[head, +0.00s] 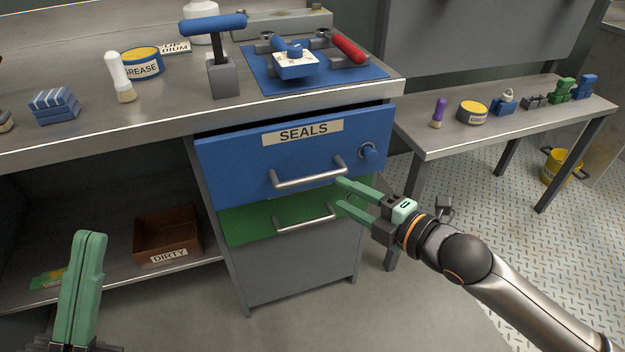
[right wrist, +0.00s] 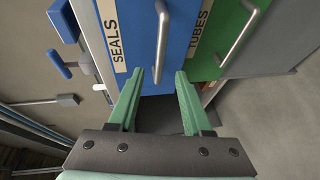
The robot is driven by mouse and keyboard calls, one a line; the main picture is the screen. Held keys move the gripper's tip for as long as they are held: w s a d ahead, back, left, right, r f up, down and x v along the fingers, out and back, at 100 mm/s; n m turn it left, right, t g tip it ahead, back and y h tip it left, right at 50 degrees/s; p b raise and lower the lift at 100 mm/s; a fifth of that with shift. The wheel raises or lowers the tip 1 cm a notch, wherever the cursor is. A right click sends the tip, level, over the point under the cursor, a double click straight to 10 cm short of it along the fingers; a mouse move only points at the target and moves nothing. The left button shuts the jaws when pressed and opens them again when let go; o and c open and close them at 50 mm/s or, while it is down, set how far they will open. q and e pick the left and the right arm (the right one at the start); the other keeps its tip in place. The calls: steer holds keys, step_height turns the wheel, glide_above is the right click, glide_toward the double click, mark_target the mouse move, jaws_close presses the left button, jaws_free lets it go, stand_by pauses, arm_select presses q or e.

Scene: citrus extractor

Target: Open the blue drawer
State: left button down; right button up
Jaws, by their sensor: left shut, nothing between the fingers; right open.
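The blue drawer (head: 235,165), labelled SEALS, is at the top of the cabinet. Its front stands slightly out, with a dark gap above it. Its silver bar handle (head: 308,176) runs along the lower front, and a blue round knob sits at the right. My right gripper (head: 341,194) is open and empty, just right of the handle. In the right wrist view the handle (right wrist: 162,40) lines up between the open fingertips (right wrist: 161,74); I cannot tell whether they touch. My left gripper (head: 90,236) is shut and empty at the lower left, away from the drawer.
A green drawer (head: 235,226) with its own handle is directly below, labelled TUBES in the wrist view. The workbench (head: 180,112) above holds tools and a blue mat. A side table (head: 450,140) stands right. A DIRTY box (head: 167,235) sits on the lower shelf.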

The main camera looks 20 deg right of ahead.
mark_target(316, 180)
steer(key=b+x, duration=0.2)
steer(key=x, duration=0.6)
steer(key=shift+w+a+f, duration=0.1)
steer(key=shift+w+f, duration=0.1)
steer(key=shift+w, duration=0.05)
steer(key=shift+w+a, duration=0.3)
steer(key=shift+w, duration=0.25)
steer(key=shift+c, duration=0.2)
jaws_close()
steer(key=shift+f, duration=0.1)
stand_by(0.4)
